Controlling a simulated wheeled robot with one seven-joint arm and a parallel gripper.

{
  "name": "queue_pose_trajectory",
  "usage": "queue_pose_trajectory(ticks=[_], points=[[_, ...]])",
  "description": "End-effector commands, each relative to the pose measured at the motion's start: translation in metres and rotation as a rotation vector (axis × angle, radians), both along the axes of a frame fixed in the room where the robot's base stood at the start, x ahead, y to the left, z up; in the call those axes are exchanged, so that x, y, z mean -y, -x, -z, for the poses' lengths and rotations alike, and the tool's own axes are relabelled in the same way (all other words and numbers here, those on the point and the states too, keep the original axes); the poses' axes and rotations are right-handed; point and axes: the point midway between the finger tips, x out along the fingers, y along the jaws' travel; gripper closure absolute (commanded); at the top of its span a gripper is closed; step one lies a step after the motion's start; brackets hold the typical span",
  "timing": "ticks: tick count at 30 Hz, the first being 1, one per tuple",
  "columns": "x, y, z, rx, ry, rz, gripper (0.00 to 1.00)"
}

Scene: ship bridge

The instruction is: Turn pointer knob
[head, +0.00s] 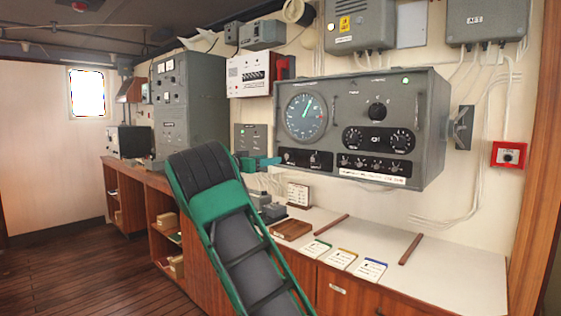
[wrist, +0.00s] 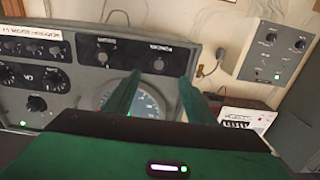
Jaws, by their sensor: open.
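The grey instrument panel (head: 345,166) has a round dial (head: 307,115) with a green needle and several dark knobs. A larger pointer knob (head: 377,111) sits right of the dial; it shows at the left in the wrist view (wrist: 37,103). Two small knobs sit on a black strip below the dial, a left one (head: 289,157) and a right one (head: 315,158). In the wrist view, upside down, they show ahead of my fingers. My gripper (wrist: 159,76) is open and empty, its green fingers apart in front of this strip. I cannot tell which knob is meant or any contact.
A white desk top (head: 450,269) below the panel holds cards, a wooden tray (head: 291,230) and wooden rods. A small grey box (head: 251,138) with knobs is on the wall left of the panel. A red alarm box (head: 508,154) is on the right wall.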

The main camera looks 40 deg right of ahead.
Motion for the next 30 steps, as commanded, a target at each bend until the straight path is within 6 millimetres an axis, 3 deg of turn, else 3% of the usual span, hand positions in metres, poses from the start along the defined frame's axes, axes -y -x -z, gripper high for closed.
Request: queue_pose_trajectory(ticks=[9, 15, 29, 30], points=[[0.057, -0.003, 0.000, 0.000, -0.002, 0.004, 0.50], [0.083, -0.006, 0.001, 0.001, -0.003, 0.001, 0.50], [0.094, -0.007, 0.001, 0.000, -0.004, 0.000, 0.50], [0.094, -0.007, 0.001, 0.000, -0.004, 0.000, 0.57]])
